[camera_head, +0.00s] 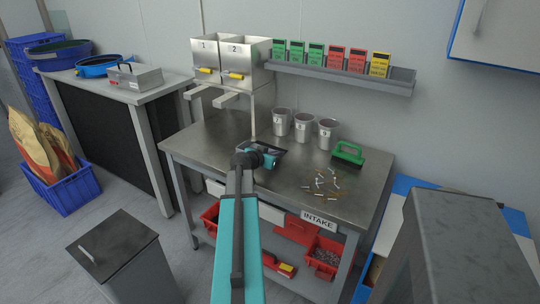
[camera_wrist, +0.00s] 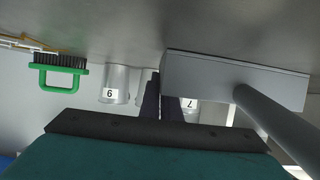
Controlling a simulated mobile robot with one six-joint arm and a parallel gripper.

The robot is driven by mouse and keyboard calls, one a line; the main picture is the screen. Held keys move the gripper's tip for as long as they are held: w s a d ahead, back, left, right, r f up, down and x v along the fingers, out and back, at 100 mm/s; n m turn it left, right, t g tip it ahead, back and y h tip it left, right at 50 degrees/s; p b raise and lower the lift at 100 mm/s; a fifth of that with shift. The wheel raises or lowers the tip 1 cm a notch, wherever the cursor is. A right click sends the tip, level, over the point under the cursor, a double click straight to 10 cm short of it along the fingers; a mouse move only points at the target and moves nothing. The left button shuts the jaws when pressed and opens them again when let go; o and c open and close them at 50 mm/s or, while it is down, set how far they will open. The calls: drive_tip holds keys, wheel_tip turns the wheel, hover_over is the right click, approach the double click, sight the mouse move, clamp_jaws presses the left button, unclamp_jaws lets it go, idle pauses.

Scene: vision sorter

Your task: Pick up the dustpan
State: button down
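The dustpan (camera_wrist: 215,78) shows in the wrist view as a flat grey pan with a thick grey handle (camera_wrist: 265,120) running to the lower right. My gripper (camera_wrist: 162,85) is in the middle of that view, beside the pan's left edge. Its two dark fingers look close together, with nothing seen between them. The handle is to their right, outside them. In the head view my gripper (camera_head: 267,158) is over the steel table, and the dark dustpan (camera_head: 279,153) shows only partly behind it. I cannot tell whether they touch.
Several metal cups (camera_head: 303,127) stand behind on the steel table (camera_head: 225,135). A green brush (camera_head: 348,153) and scattered small parts (camera_head: 325,184) lie to the right. Two numbered bins (camera_head: 232,62) stand at the back left. The table's left part is clear.

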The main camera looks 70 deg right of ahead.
drive_tip(key=shift+r, duration=0.1)
drive_tip(key=shift+r+b, duration=0.35)
drive_tip(key=shift+r, duration=0.75)
drive_tip(key=a, duration=0.3)
drive_tip(key=a+r+b, duration=0.1)
drive_tip(key=a, duration=0.3)
drive_tip(key=a+r+b, duration=0.1)
drive_tip(key=a, duration=0.3)
drive_tip(key=shift+w, duration=0.35)
drive_tip(key=shift+d+f+b, duration=0.1)
drive_tip(key=shift+f+b, duration=0.05)
drive_tip(key=shift+b, duration=0.6)
drive_tip(key=shift+w+b, duration=0.1)
drive_tip(key=shift+b, duration=0.6)
drive_tip(key=shift+a+b, duration=0.2)
drive_tip(key=shift+b, duration=1.05)
drive_tip(key=a+b, duration=0.1)
drive_tip(key=b, duration=0.6)
drive_tip(key=shift+a, duration=0.4)
drive_tip(key=shift+a+b, duration=0.1)
drive_tip(key=shift+b, duration=0.6)
drive_tip(key=shift+s+b+v, duration=0.15)
drive_tip(key=shift+b+v, duration=0.55)
drive_tip(key=shift+b, duration=0.2)
drive_tip(key=shift+s+b+v, duration=0.1)
drive_tip(key=shift+b+v, duration=0.6)
drive_tip(key=shift+b, duration=0.15)
